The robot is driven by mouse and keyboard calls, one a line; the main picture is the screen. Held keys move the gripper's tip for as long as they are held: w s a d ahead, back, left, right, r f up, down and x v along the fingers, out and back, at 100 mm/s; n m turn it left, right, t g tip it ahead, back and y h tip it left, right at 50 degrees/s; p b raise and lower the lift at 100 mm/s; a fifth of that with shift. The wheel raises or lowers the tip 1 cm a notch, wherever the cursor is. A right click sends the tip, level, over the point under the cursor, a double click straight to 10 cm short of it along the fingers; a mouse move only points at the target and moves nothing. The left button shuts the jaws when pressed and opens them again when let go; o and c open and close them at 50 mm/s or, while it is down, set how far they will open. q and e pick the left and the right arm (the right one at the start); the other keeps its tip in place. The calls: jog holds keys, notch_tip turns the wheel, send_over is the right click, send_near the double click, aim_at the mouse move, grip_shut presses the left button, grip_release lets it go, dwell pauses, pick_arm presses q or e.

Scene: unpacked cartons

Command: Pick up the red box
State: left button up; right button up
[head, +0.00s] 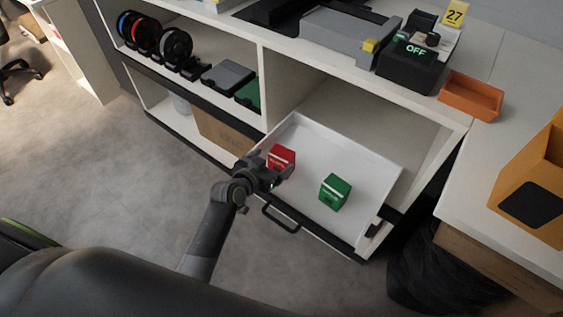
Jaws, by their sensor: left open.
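The red box (282,156) is a small cube with a pale band, inside a white pulled-out drawer (306,136) toward its left side. A similar green box (335,191) sits in the drawer to its right. My left gripper (276,172) is open at the drawer's front left, right by the red box. Its jaws overlap the box's lower edge in the picture, and I cannot tell whether they touch it. My right gripper is not in view.
The drawer's front edge carries a dark handle (279,219). A white shelf unit holds spools (146,38) and a cardboard box (219,133). An orange tray (471,96) is on the top. The drawer's middle back is clear.

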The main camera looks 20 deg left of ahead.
aim_at(281, 154)
pick_arm(q)
jog(key=shift+r+x, duration=0.15)
jog(key=shift+x, duration=1.3)
jog(key=shift+r+x, duration=0.15)
jog(key=shift+x, duration=1.3)
jog(key=shift+d, duration=0.15)
jog(key=c, duration=1.1)
